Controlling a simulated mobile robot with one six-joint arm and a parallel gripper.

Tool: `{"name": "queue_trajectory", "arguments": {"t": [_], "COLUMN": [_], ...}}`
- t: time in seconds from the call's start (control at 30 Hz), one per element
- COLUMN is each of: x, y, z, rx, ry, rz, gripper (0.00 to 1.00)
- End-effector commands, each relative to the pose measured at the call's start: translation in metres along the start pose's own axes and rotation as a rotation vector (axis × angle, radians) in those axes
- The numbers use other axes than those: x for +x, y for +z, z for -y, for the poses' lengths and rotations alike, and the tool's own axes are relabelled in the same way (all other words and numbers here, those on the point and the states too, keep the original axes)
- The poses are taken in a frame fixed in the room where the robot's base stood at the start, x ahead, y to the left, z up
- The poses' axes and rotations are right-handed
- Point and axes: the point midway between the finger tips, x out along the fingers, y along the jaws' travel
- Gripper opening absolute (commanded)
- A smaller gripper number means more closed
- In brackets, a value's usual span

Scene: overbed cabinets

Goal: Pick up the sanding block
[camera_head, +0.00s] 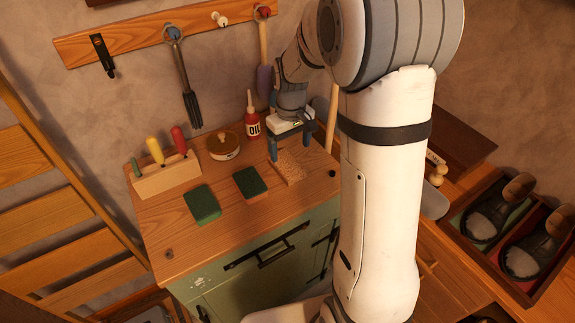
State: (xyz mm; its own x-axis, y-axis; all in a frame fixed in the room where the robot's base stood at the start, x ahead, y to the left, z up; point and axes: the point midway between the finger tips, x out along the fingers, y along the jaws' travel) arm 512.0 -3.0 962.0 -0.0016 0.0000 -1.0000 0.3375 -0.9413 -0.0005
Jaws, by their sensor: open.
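A tan, speckled block (289,167) lies on the wooden cabinet top (240,218), near its right side. It looks like the sanding block, but two dark green-topped blocks also lie on the top: one in the middle (250,183) and one at the front left (202,204). My gripper (290,147) points down just behind and above the tan block in the picture. Its blue fingers are apart, with nothing seen between them. I cannot tell the exact height of the fingertips over the block.
A red oil bottle (253,121), a round lidded pot (223,146) and a wooden holder (166,177) with coloured handles stand along the back. Tools hang from a wall rail (140,36). A ladder (60,205) stands left.

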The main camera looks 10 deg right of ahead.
Motion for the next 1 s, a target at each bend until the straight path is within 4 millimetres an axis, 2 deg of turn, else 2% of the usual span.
{"name": "queue_trajectory", "arguments": {"t": [0.4,0.7,1.0], "x": [0.054,0.059,0.058], "y": [-0.003,-0.003,-0.003], "z": [0.005,0.005,0.005], "rx": [0.001,0.002,0.002], "ry": [0.0,0.001,0.001], "rz": [0.001,-0.002,-0.002], "gripper": [0.82,0.82,0.57]}}
